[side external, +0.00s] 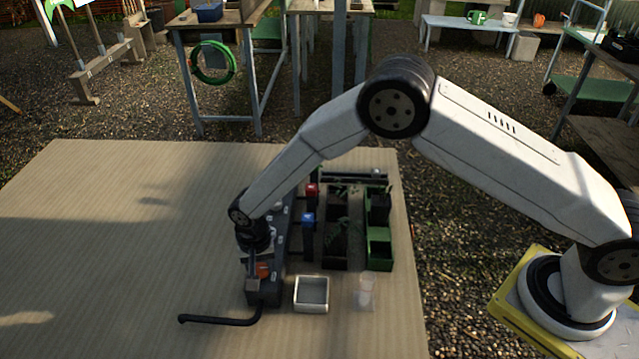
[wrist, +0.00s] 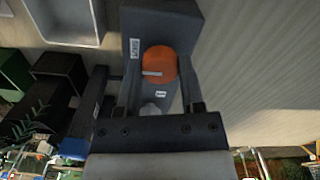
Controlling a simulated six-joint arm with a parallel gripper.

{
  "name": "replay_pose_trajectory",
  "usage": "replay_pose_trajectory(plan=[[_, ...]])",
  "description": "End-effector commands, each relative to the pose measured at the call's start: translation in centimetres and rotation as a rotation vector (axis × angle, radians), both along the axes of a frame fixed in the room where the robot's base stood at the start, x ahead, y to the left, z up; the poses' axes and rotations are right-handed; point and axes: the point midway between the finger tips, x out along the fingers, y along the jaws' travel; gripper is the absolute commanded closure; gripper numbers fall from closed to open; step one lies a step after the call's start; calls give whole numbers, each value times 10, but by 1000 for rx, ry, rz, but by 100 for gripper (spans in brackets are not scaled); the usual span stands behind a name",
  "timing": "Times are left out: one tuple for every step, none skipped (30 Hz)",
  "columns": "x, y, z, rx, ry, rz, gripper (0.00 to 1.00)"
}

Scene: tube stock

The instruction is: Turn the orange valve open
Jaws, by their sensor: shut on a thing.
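The orange valve (wrist: 160,64) is a round knob with a pale line across its face, on a dark grey block (wrist: 138,20) with small white labels. In the side external view the orange valve (side external: 263,270) shows low on the block (side external: 265,294), partly covered by my gripper (side external: 252,270). In the wrist view my gripper (wrist: 156,75) has one finger on either side of the knob and is shut on it. The pale line lies roughly crosswise between the fingers. The exact contact points are partly hidden.
A white tray (side external: 297,298) and a clear cup (side external: 364,294) stand right of the block. Blue (side external: 308,221) and red (side external: 312,190) valves sit behind. Black and green pots (side external: 380,262) with plants stand farther right. A black pipe (side external: 215,320) runs left. The mat's left side is clear.

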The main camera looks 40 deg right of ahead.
Motion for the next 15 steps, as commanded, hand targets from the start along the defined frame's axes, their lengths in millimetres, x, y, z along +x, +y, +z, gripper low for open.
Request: replay_pose_trajectory(plan=[[0, 0, 0, 1, 0, 23, 100], [0, 0, 0, 1, 0, 40, 100], [0, 0, 0, 1, 0, 65, 100], [0, 0, 0, 1, 0, 84, 100], [0, 0, 0, 1, 0, 105, 100], [0, 0, 0, 1, 0, 135, 100], [0, 0, 0, 1, 0, 159, 100], [0, 0, 0, 1, 0, 183, 100], [0, 0, 0, 1, 1, 218, 100], [0, 0, 0, 1, 1, 244, 100], [0, 0, 0, 1, 1, 271, 100], [0, 0, 0, 1, 1, 309, 100], [0, 0, 0, 1, 1, 337, 100], [0, 0, 0, 1, 1, 365, 100], [0, 0, 0, 1, 1, 403, 100]])
